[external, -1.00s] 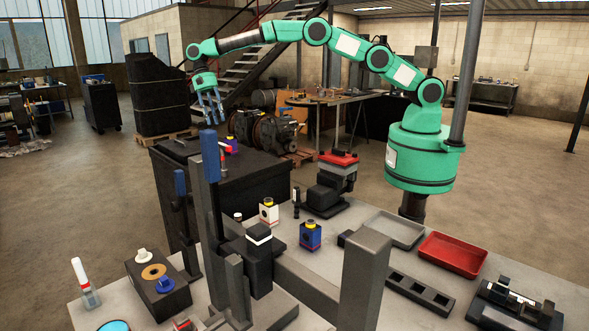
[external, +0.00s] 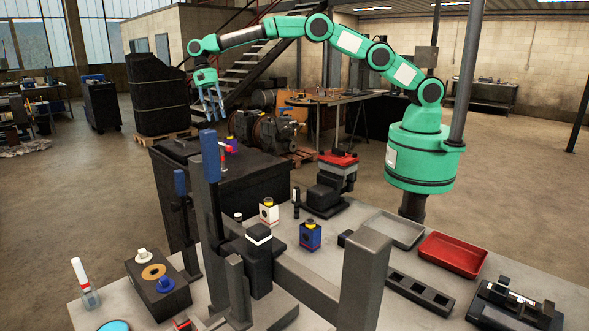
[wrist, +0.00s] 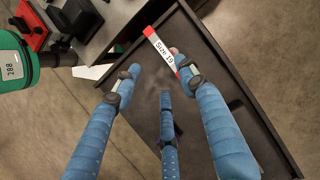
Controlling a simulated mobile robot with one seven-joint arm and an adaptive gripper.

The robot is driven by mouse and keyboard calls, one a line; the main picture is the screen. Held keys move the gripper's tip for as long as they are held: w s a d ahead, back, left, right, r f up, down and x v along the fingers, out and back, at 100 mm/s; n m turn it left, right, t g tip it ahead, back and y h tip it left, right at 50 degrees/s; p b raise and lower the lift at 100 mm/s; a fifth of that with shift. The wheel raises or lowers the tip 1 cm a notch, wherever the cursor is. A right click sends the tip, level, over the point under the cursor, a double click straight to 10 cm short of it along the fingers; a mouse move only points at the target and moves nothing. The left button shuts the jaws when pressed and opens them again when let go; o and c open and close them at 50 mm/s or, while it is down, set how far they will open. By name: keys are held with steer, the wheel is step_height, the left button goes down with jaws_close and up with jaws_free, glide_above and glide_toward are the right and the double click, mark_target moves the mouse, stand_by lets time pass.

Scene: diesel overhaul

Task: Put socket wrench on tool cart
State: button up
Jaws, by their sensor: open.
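A red-and-white piece labelled "Size 19" (wrist: 161,50), which looks like the socket wrench, lies near the rim of the black tool cart in the wrist view. The fingers hide part of the cart top.
A small purple item (external: 231,145) sits on the cart. The workbench in front holds tall posts, small blue and white blocks, a red tray (external: 453,255) and a grey tray (external: 395,230). A red-topped machine (external: 335,180) stands at its back edge. The air around my gripper looks clear.

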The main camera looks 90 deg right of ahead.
steer(key=s+d+r+n+t, duration=0.1)
steer(key=s+r, duration=0.4)
steer(key=r, duration=0.4)
steer(key=s+d+r+n+t, duration=0.1)
steer(key=s+r, duration=0.4)
steer(key=r, duration=0.4)
steer(key=s+d+r+n+t+h, duration=0.1)
steer(key=s+r, duration=0.5)
steer(key=s, duration=0.3)
steer(key=s+d+r+n+t+h, duration=0.1)
steer(key=s+r, duration=0.4)
steer(key=s, duration=0.3)
steer(key=s+d+r+n+t, duration=0.2)
steer(key=s+t, duration=0.1)
steer(key=s, duration=1.7)
steer(key=s+f+n, duration=0.1)
steer(key=s+f, duration=0.3)
steer(key=s, duration=0.4)
steer(key=s+d+f+n+t+h, duration=0.1)
steer(key=s+f, duration=0.3)
steer(key=s, duration=0.4)
steer(key=shift+d+n+t, duration=0.25)
steer(key=shift+n+t, duration=0.05)
steer(key=shift+n, duration=0.1)
steer(key=shift+f, duration=0.1)
step_height(320, 180, down, 17)
steer(key=b, duration=1.7)
steer(key=shift+f, duration=0.15)
